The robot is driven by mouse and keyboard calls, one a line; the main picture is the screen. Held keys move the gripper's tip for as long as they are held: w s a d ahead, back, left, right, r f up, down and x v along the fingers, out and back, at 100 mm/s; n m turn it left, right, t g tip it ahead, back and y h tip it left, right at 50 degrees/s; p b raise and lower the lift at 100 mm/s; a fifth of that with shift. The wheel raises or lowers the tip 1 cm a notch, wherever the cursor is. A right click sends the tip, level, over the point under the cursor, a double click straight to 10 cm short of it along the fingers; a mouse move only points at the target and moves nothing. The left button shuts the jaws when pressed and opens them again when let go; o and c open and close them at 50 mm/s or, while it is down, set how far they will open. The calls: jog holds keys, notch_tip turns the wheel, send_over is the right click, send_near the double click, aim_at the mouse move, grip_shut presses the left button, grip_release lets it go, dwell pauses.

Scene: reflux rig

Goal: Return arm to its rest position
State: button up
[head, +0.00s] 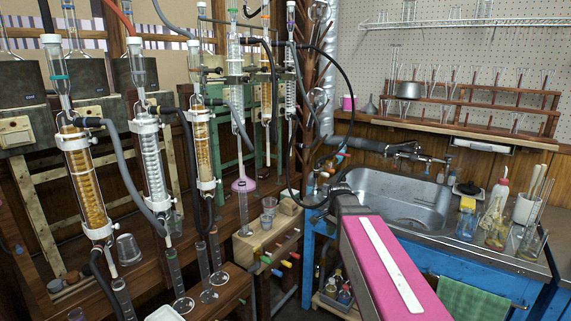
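My arm, a magenta link with a white stripe, reaches in from the bottom right of the head view to the front left corner of the sink. A small dark part shows at its far end. I cannot make out gripper fingers there or anything held.
Glass columns with amber (85,185) and clear (153,175) coils stand on the left, with hoses and cylinders. A steel sink (440,211) lies right of my arm. Bottles and a beaker crowd the right counter. A black hose (352,95) loops above the arm's far end.

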jog(key=s+f+n, duration=1.1)
jog(key=f, duration=0.1)
jog(key=shift+s, duration=0.4)
